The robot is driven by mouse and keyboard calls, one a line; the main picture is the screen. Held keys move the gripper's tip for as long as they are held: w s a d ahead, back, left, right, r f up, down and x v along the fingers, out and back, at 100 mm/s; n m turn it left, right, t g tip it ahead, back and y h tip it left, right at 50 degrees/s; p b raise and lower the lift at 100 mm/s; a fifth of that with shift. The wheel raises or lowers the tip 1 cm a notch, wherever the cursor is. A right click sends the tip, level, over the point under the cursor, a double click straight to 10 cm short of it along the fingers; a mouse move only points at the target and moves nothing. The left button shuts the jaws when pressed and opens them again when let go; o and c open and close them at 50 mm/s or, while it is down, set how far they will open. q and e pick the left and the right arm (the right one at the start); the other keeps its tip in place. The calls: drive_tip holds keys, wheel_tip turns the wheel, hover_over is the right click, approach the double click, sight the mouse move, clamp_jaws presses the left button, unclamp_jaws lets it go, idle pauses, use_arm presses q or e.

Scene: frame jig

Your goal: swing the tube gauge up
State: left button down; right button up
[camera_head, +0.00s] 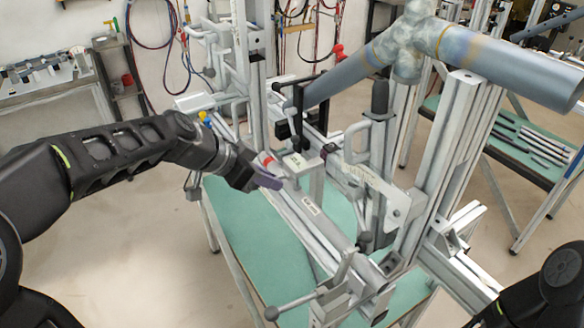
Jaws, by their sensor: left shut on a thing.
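The jig (315,222) of pale metal rails and clamps stands on a green-topped table. My left gripper (264,178) reaches in from the left to the jig's near left side. It is shut on a small part with a red and white end, which I take to be the tube gauge (269,161). The fingers and wrist hide most of that part, so its exact tilt cannot be told. My right arm shows only as a dark link at the lower right; its gripper is out of view.
A thick grey tube with a welded joint (455,50) lies across the top of the jig. Toggle clamps with dark handles (380,97) stand close to the right of my left gripper. A lever with a ball knob (271,313) sticks out at the front. Bare green tabletop (245,235) lies left of the rail.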

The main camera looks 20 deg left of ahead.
sight(288, 167)
use_arm(q)
drive_tip(key=shift+w+r+p, duration=0.2)
drive_tip(key=shift+r+p, duration=0.35)
drive_tip(key=shift+r, duration=0.8)
drive_tip(key=shift+w+d+r+p, duration=0.15)
drive_tip(key=shift+r+p, duration=0.2)
drive_tip(key=shift+r, duration=0.15)
drive_tip(key=shift+w+d+r+p, duration=0.15)
drive_tip(key=shift+r+p, duration=0.2)
drive_tip(key=shift+r, duration=0.25)
drive_tip(key=shift+w+d+r+p, duration=0.15)
drive_tip(key=shift+d+r+p, duration=0.05)
drive_tip(key=shift+r+p, duration=0.25)
drive_tip(key=shift+w+d+r, duration=0.2)
drive_tip(key=shift+w+r, duration=0.05)
drive_tip(key=shift+r, duration=0.25)
drive_tip(key=shift+r+p, duration=0.1)
drive_tip(key=shift+p, duration=0.2)
